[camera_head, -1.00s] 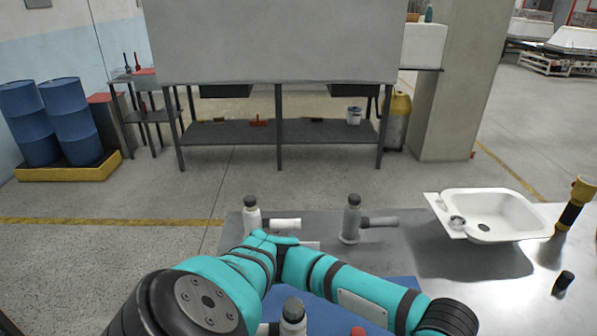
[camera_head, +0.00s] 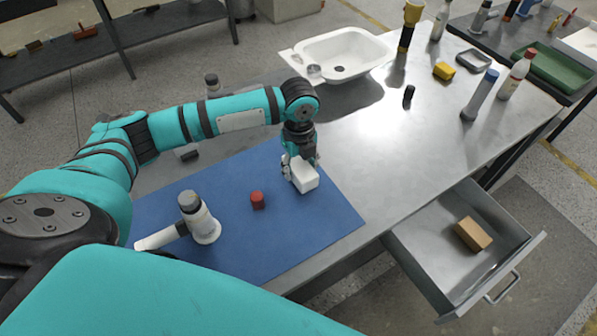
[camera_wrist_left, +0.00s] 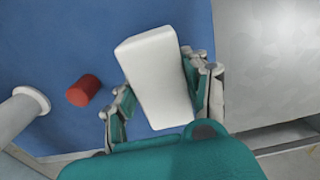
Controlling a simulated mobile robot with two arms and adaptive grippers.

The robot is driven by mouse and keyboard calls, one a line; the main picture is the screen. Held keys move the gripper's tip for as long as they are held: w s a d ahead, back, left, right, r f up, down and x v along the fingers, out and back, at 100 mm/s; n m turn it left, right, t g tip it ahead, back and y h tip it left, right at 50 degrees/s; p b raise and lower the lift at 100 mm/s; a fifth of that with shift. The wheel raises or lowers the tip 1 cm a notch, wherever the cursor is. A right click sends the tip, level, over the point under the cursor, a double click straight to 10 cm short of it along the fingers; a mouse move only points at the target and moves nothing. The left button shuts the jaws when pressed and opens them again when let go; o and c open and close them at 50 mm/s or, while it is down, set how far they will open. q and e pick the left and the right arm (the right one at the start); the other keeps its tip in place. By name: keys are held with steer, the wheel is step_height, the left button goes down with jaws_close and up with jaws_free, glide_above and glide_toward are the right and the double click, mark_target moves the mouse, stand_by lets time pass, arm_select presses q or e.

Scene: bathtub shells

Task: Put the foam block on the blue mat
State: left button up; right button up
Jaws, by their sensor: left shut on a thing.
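The white foam block (camera_head: 306,180) is between the fingers of my left gripper (camera_head: 299,166), over the right part of the blue mat (camera_head: 270,235). In the left wrist view the block (camera_wrist_left: 158,78) sits tilted between both fingers of the gripper (camera_wrist_left: 162,95), which are shut on its sides. Mat shows to the left of it and bare metal table to the right. I cannot tell whether the block's underside touches the mat. My right gripper is not in view.
A red piece (camera_head: 258,200) and a white-grey T-shaped fitting (camera_head: 195,220) are on the mat, left of the block. An open drawer (camera_head: 420,262) with a brown block (camera_head: 473,234) juts out at right. A white basin shell (camera_head: 345,50) stands behind.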

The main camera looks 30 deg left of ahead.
mark_target(299, 175)
arm_select(q)
steer(key=shift+f+p, duration=0.35)
steer(key=shift+f, duration=1.4)
steer(key=shift+f, duration=0.1)
steer(key=o, duration=0.8)
step_height(299, 175, up, 12)
steer(key=shift+r+b, duration=0.15)
steer(key=shift+b, duration=0.45)
